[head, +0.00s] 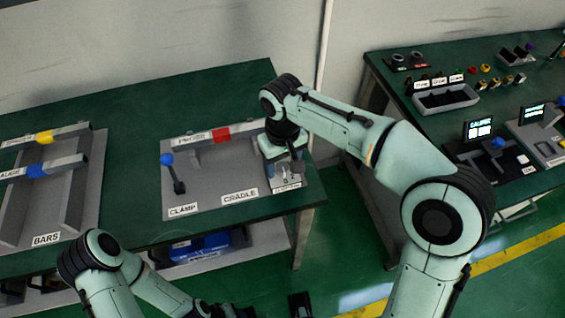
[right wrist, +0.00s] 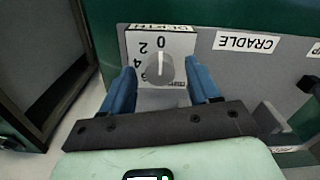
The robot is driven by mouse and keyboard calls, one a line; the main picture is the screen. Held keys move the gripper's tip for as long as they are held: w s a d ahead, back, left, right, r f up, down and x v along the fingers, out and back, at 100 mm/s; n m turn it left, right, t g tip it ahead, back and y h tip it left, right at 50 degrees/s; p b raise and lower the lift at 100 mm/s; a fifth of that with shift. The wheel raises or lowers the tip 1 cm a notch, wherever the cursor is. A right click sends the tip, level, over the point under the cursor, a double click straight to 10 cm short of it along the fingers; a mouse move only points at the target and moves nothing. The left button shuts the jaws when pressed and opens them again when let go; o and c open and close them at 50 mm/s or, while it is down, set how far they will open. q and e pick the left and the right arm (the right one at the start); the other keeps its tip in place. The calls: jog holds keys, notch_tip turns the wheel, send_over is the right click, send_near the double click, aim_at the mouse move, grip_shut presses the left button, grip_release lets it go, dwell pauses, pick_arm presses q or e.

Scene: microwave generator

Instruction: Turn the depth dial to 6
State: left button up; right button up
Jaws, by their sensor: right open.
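The depth dial (right wrist: 158,70) is a round grey knob with a white pointer line, on a white plate (right wrist: 180,42) marked DEPTH. Its pointer aims at 0; 2 and 4 run down the left side, and the mark below them is partly hidden. My right gripper (right wrist: 163,90) is open, with one blue finger on each side of the dial. I cannot tell whether the fingers touch it. In the head view my right gripper (head: 283,172) is over the right end of the cradle fixture (head: 215,185) and covers most of the dial.
The cradle fixture has a blue-knobbed clamp lever (head: 173,172) and a bar with a red block (head: 221,134). A bars fixture (head: 85,190) stands at the left of the green table (head: 130,118). A second table (head: 400,75) at the right holds trays and devices.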

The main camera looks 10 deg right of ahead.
jog(key=shift+f, duration=0.1)
jog(key=c, duration=1)
jog(key=shift+c, duration=0.2)
